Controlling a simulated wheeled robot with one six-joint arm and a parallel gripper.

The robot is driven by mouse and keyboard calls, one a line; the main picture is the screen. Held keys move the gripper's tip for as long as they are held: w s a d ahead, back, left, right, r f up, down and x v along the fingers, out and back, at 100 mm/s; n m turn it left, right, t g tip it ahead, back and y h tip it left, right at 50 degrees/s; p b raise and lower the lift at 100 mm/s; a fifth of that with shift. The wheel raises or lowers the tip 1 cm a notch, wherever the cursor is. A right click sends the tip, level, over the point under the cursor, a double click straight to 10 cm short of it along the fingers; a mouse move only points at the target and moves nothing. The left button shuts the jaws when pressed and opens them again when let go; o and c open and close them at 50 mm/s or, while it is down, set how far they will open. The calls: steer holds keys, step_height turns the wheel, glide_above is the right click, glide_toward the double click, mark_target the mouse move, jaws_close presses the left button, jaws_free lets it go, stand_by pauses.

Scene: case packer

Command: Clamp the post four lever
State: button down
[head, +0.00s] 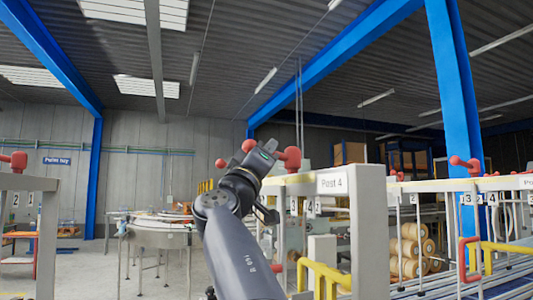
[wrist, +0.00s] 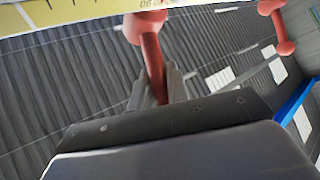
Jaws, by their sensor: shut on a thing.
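The Post 4 sign (head: 332,184) is on the end of a pale rail, right of my arm in the head view. A red lever (head: 290,157) stands at the rail's near left end, right beside my gripper (head: 264,158). In the wrist view a red lever (wrist: 152,60) with a thick round head rises between the two fingers of my gripper (wrist: 156,84), which is shut on its stem. My wrist hides the fingertips in the head view. A yellow scale strip (wrist: 60,14) with printed marks lies behind the lever's head.
A second red lever (wrist: 279,28) is apart at upper right in the wrist view. Another post with a red lever (head: 466,165) stands to the right, and a grey post (head: 47,230) on the left. A yellow guard rail (head: 325,272) is low beside my arm.

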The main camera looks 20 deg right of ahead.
stand_by(0.4)
steer(key=shift+w+a+m+g+h, duration=0.1)
steer(key=shift+w+m+g+h, duration=0.3)
steer(key=shift+g+h, duration=0.4)
steer(key=shift+w+m+g+h, duration=0.1)
steer(key=shift+m+g+h, duration=0.35)
steer(key=shift+g, duration=0.35)
steer(key=c, duration=1.4)
jaws_free()
steer(key=shift+o, duration=0.2)
